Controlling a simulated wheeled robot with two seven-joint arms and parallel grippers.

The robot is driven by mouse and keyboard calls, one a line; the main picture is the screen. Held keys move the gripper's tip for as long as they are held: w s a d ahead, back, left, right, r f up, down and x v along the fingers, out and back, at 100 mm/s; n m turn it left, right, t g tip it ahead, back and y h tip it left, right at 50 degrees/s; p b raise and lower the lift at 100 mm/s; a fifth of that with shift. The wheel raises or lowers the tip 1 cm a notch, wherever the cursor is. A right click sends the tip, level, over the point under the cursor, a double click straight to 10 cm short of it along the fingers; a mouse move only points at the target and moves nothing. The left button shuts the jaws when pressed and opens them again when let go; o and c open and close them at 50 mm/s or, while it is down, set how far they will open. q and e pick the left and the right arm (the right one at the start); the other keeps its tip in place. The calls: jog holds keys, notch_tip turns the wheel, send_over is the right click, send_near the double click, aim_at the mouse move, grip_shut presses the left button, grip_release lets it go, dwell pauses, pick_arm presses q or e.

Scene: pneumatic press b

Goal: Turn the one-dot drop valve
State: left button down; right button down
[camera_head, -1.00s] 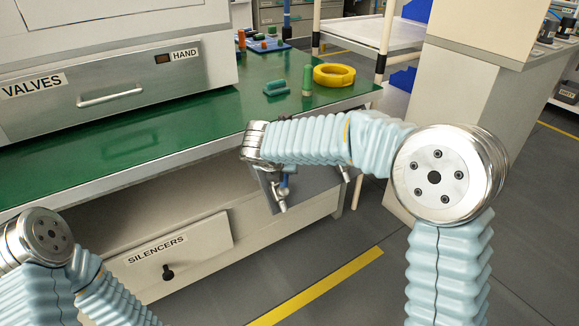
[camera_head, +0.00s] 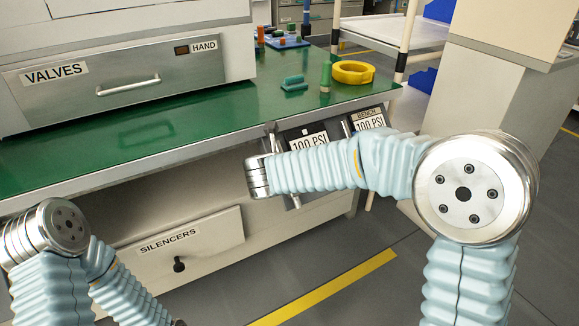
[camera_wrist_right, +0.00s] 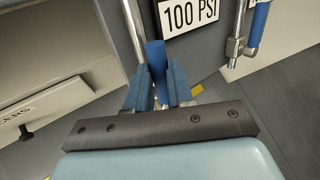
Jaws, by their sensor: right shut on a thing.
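In the right wrist view my right gripper (camera_wrist_right: 158,80) is shut on a blue-sleeved valve handle (camera_wrist_right: 155,54), which stands between its two blue fingers. A bare metal pipe (camera_wrist_right: 134,32) runs beside that handle. A second blue handle (camera_wrist_right: 259,24) with a metal fitting is to the right, apart from the gripper. No dot marks are readable, so I cannot tell which valve has one dot. In the head view my right arm hides the gripper and the handle.
Dark panels labelled 100 PSI (camera_head: 309,141) and BENCH 100 PSI (camera_head: 368,119) hang below the green bench top (camera_head: 200,120). A SILENCERS drawer (camera_head: 190,245) is below left. A yellow ring (camera_head: 352,72) and green parts (camera_head: 293,83) lie on the bench.

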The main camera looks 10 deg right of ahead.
dwell(0.3)
jog(key=c, duration=1)
grip_release()
jog(key=p+v, duration=0.1)
jog(key=v, duration=1.3)
jog(key=shift+p, duration=0.35)
jog(key=shift+w+f, duration=0.1)
jog(key=shift+f, duration=0.05)
